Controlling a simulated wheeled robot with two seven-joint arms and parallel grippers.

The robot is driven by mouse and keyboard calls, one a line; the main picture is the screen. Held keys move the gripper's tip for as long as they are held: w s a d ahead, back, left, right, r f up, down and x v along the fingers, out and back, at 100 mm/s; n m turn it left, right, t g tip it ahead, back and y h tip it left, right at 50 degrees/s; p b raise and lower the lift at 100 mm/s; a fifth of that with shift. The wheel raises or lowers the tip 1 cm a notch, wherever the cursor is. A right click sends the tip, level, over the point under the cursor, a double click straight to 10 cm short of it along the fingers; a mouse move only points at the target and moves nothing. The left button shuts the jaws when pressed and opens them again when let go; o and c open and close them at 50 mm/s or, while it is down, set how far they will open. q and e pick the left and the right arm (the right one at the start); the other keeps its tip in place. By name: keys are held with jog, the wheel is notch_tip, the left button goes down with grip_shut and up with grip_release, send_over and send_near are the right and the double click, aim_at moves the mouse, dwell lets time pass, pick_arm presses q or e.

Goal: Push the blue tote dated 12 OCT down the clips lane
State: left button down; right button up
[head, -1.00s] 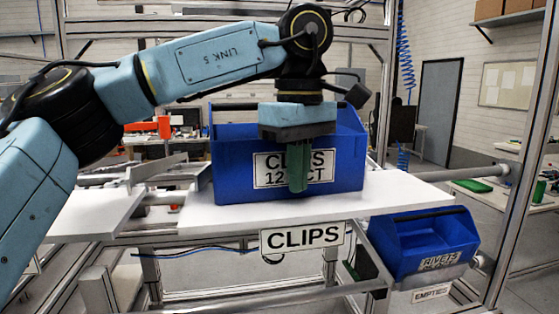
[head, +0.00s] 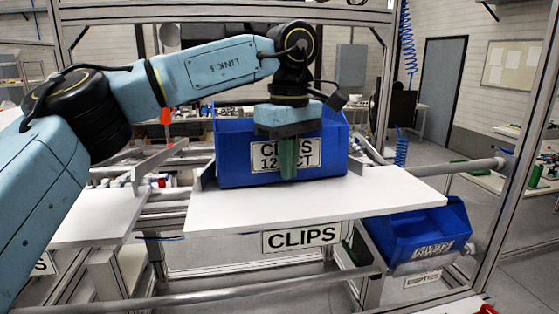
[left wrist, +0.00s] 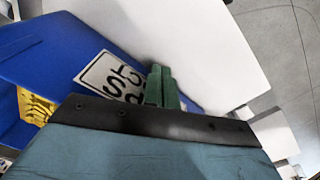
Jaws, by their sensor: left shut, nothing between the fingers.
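The blue tote (head: 225,160) stands upright on the white shelf board (head: 330,207) behind the CLIPS sign (head: 301,238). Its front label reads CLIPS and 12 _CT, with a letter hidden behind my fingers. My left gripper (head: 288,165) points down in front of the label, its green fingers shut and empty. In the left wrist view the fingers (left wrist: 160,88) are at the tote's front face (left wrist: 60,50); I cannot tell whether they touch. Something yellow (left wrist: 36,107) shows in the tote there. My right gripper is out of view.
Another blue tote (head: 415,235), labelled RIVETS, sits lower right above an EMPTIES sign (head: 422,279). A second white board (head: 95,215) lies to the left, with metal rails between. Frame posts stand at both sides. The board in front of the CLIPS tote is bare.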

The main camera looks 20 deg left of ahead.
pick_arm(q)
jog(key=shift+w+a, duration=0.4)
jog(key=shift+w, duration=0.2)
notch_tip(320, 180, up, 8)
jog(key=s+d, duration=0.1)
jog(key=s, duration=0.1)
jog(key=shift+s+d, duration=0.25)
jog(key=shift+d, duration=0.1)
